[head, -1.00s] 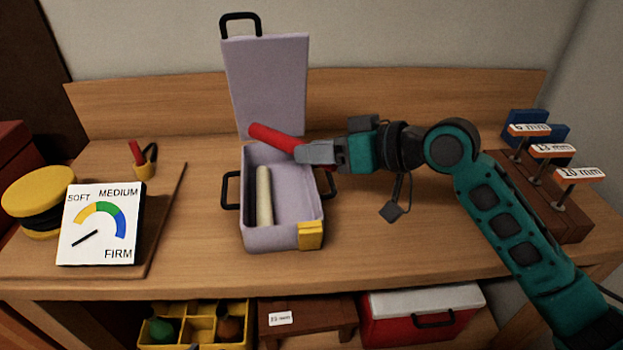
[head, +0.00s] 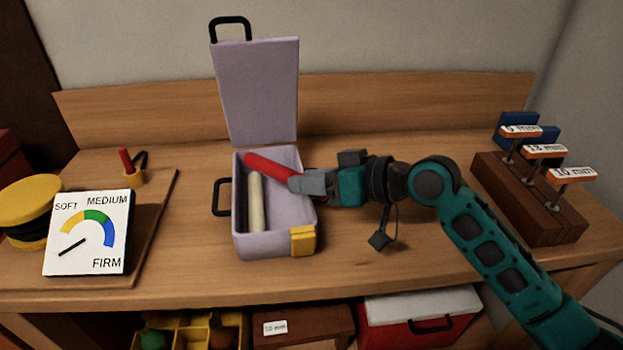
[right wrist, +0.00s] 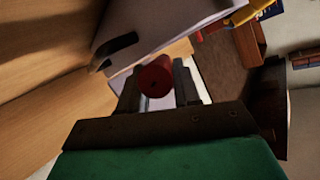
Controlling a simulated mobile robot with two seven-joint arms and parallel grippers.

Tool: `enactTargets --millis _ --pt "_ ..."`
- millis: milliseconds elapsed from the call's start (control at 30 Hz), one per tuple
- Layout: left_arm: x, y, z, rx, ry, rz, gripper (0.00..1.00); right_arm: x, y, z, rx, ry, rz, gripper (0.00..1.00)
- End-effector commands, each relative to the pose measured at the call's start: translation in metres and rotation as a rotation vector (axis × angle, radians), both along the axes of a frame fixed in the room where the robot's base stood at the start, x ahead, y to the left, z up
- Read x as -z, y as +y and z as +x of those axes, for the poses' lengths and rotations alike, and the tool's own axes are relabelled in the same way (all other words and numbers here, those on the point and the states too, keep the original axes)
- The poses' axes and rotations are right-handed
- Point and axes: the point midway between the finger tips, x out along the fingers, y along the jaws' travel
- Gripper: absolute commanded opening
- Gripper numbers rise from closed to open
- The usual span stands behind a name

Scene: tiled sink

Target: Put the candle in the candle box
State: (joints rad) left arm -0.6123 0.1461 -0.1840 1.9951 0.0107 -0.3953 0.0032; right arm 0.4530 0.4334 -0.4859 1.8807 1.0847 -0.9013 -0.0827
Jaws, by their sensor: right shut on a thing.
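A lilac candle box (head: 274,243) stands on the wooden bench with its tall lid (head: 260,90) raised upright at the back. A cream candle (head: 256,204) lies lengthwise inside it. My right gripper (head: 298,183) is shut on one end of a red candle (head: 267,167), which slants up and left over the box's opening. Whether the red candle touches the box's inside cannot be told. In the right wrist view the red candle (right wrist: 155,76) shows end-on between the fingers, with part of the box beyond. My left gripper is not in view.
A firmness dial card (head: 88,233) and a small yellow holder with a red stick (head: 130,172) are at left. A brown rack with labelled pegs (head: 530,200) stands at right. A red-and-white cooler (head: 420,315) sits below.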

Motion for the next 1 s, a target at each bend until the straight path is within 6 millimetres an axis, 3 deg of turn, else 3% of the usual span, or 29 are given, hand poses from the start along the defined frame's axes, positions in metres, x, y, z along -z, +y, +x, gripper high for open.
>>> enactTargets --millis 167,200,433,667,833,1000 --pt "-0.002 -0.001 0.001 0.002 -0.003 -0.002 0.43 0.009 0.000 -0.001 0.000 0.013 -0.008 0.00" --pt "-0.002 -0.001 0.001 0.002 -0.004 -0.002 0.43 0.010 0.000 -0.001 -0.001 0.016 -0.010 0.36" --pt "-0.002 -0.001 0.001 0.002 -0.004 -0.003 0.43 0.013 -0.001 -0.001 0.000 0.022 -0.016 0.58" --pt "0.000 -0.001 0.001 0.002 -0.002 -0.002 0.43 0.014 -0.002 -0.001 0.002 0.021 -0.019 0.58" --pt "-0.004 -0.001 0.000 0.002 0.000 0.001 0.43 -0.001 -0.002 -0.001 0.003 0.018 -0.019 0.58" --pt "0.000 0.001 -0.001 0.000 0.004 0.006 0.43 -0.013 -0.030 -0.018 0.004 0.016 -0.020 0.58"
